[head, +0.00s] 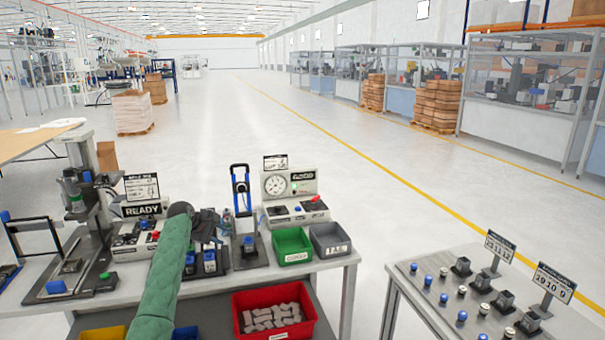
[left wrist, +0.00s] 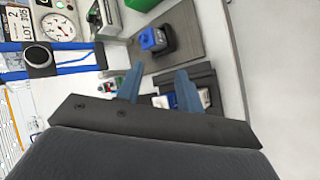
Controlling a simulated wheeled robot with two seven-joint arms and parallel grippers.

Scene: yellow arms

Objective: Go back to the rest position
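My left arm, in a green sleeve (head: 165,275), reaches up from the bottom of the head view over the workbench. My left gripper (head: 222,222) is over the middle of the bench, near small dark fixtures with blue parts. In the left wrist view the two blue fingers of this gripper (left wrist: 159,76) stand apart. A white and blue part in a dark fixture (left wrist: 163,101) shows behind and between the fingers; nothing is visibly clamped. I cannot tell the gripper's exact height above the bench. My right gripper is in neither view.
A blue-handled press (head: 240,190), a gauge box (head: 290,195), a green bin (head: 292,246) and a grey bin (head: 330,239) stand right of the gripper. A red bin (head: 273,312) is lower. A second table (head: 400,285) stands right. Open floor lies beyond.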

